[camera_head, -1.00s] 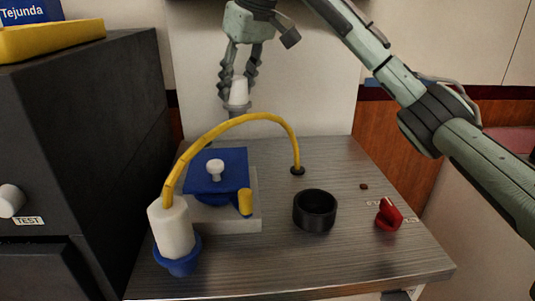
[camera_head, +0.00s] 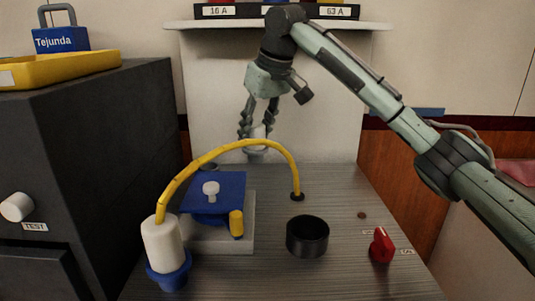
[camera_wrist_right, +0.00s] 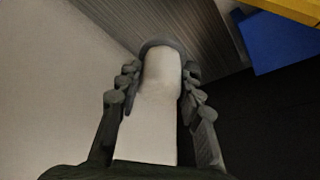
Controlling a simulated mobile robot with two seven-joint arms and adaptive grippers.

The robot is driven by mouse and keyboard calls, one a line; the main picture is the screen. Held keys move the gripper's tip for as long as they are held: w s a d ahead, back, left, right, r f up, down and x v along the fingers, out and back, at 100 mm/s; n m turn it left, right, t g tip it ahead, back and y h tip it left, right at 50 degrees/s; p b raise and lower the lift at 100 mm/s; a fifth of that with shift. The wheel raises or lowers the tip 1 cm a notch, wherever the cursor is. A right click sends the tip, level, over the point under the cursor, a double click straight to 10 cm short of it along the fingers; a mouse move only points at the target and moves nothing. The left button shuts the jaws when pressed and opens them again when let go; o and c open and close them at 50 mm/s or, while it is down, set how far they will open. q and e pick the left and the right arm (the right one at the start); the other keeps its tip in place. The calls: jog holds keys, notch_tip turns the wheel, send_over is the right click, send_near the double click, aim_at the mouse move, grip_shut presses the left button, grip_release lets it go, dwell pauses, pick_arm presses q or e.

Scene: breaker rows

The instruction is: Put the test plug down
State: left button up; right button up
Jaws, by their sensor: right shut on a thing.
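My right gripper (camera_head: 258,133) hangs fingers-down at the back of the metal table. It is shut on a white cylinder with a grey collar at its lower end, which I take to be the test plug (camera_head: 257,150). In the right wrist view the fingers (camera_wrist_right: 160,95) flank the white body (camera_wrist_right: 150,115), and the grey collar (camera_wrist_right: 162,44) is at its far end. In the head view the fingers hide much of the body. I cannot tell whether the collar touches anything. My left gripper is not in view.
A white cylinder with a blue base (camera_head: 163,245) stands front left. Its yellow cable (camera_head: 235,143) arches to the table (camera_head: 335,195). A blue plate (camera_head: 222,190) tops a grey block. A black ring (camera_head: 307,237) and red knob (camera_head: 382,246) stand right. A dark cabinet (camera_head: 100,130) borders the left.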

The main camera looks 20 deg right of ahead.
jog(key=d+f, duration=0.1)
jog(key=d, duration=0.1)
jog(key=shift+d+f, duration=0.3)
jog(key=shift+f, duration=0.05)
notch_tip(320, 180, down, 4)
jog(key=shift+r, duration=0.1)
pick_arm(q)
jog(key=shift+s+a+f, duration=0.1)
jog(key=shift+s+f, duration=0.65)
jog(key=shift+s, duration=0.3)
